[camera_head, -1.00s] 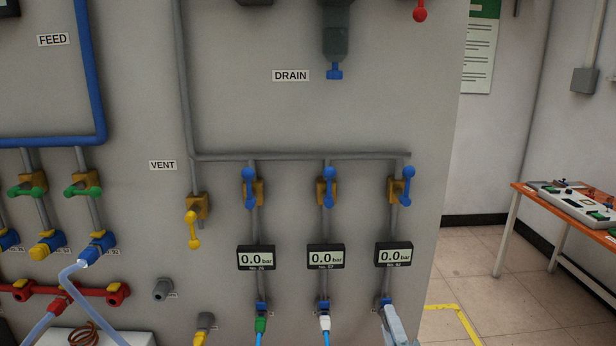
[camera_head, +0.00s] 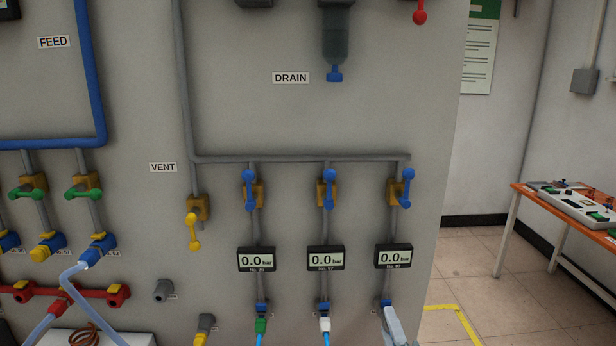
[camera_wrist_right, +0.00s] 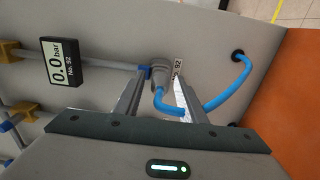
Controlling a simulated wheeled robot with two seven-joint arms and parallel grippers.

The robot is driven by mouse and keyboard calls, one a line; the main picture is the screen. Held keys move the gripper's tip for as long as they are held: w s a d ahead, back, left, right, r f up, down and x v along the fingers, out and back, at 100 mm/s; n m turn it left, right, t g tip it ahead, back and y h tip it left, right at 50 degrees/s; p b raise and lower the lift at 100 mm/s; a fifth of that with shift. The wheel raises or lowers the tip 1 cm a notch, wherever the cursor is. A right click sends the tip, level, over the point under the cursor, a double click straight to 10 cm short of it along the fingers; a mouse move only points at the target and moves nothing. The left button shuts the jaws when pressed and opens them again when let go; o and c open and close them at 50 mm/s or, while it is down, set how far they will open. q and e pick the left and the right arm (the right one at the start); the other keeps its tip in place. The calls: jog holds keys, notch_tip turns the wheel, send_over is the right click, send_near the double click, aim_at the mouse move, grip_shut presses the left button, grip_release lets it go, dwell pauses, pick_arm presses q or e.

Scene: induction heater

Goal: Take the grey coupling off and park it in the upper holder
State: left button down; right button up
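The grey coupling (camera_wrist_right: 161,70) sits on the port below the right-hand gauge, No. 92, with a blue hose on it. My right gripper (camera_head: 391,318) is at this port at the bottom of the head view and hides most of the coupling there. In the wrist view, the fingers of my right gripper (camera_wrist_right: 160,82) lie on both sides of the coupling; whether they press on it is unclear. The upper holder seems to be the empty grey stub (camera_head: 163,291) on the panel. A lower stub (camera_head: 205,322) carries a yellow coupling (camera_head: 200,339). My left gripper is not in view.
A green coupling (camera_head: 261,325) and a white coupling (camera_head: 325,324) hang on the neighbouring ports to the left. Gauges (camera_head: 326,257) reading 0.0 bar and blue-handled valves (camera_head: 328,188) stand above. A blue hose (camera_wrist_right: 228,88) loops to a hole in the panel.

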grip_shut()
jog(key=shift+s, duration=0.15)
jog(key=shift+s+d+p, duration=0.1)
jog(key=shift+s+p, duration=0.8)
jog(key=shift+s, duration=1.95)
jog(key=shift+s, duration=0.1)
jog(key=s+d+b, duration=0.1)
jog(key=s+b, duration=0.6)
jog(key=s, duration=0.9)
jog(key=shift+f+h, duration=0.3)
jog(key=shift+f, duration=0.1)
